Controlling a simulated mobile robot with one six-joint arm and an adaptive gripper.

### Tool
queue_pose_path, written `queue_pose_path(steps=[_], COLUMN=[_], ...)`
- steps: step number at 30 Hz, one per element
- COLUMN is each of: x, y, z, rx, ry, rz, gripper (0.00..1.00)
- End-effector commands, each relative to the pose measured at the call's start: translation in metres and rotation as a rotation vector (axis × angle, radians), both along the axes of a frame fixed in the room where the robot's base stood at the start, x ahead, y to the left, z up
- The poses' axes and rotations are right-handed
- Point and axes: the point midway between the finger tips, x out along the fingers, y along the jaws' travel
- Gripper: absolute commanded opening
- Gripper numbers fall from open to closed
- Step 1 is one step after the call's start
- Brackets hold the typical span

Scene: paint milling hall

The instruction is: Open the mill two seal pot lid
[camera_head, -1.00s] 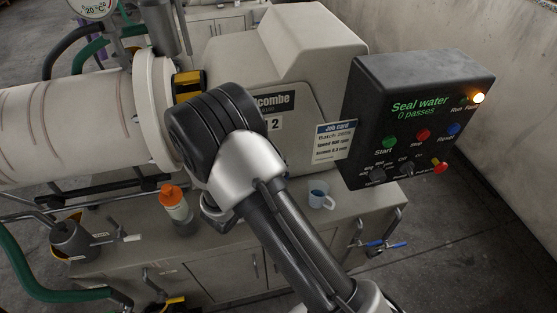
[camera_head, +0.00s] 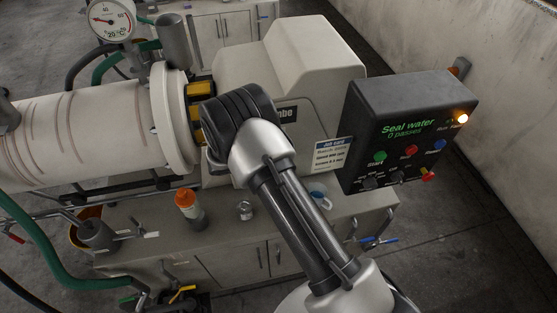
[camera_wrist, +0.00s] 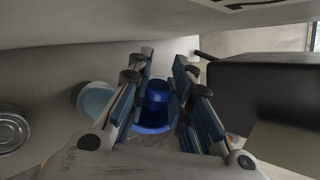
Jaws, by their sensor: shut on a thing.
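In the wrist view a blue cylindrical knob (camera_wrist: 157,88) rises from a round blue lid-like disc (camera_wrist: 150,128). I take this to be the seal pot lid; the pot's body is hidden. My gripper (camera_wrist: 163,74) has its blue-padded fingers on either side of the knob and is shut on it. I cannot tell whether the lid is raised from its seat. In the head view my own arm hides the gripper and the blue lid.
A pale blue mug (camera_wrist: 94,101) stands left of the fingers, and a metal tin (camera_wrist: 11,132) is farther left. The seal water panel (camera_head: 407,130) has an amber light lit. An orange-capped bottle (camera_head: 188,208) stands on the bench (camera_head: 225,235). Mill housing (camera_head: 290,75) rises behind.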

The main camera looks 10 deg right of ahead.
Motion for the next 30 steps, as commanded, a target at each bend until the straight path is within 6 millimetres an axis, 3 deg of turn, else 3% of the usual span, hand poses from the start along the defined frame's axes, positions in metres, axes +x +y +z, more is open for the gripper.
queue_pose_path(steps=[17,18,26,30], x=[0.0021,0.0022,0.0019,0.0018], y=[0.0008,0.0008,0.0004,0.0002], z=[-0.0002,-0.0001,-0.0003,-0.0003], rx=[-0.001,-0.001,-0.001,-0.001], ry=[0.03,0.03,0.03,0.031], rz=[0.002,0.002,0.002,0.001], gripper=[0.0,0.21,0.38,0.38])
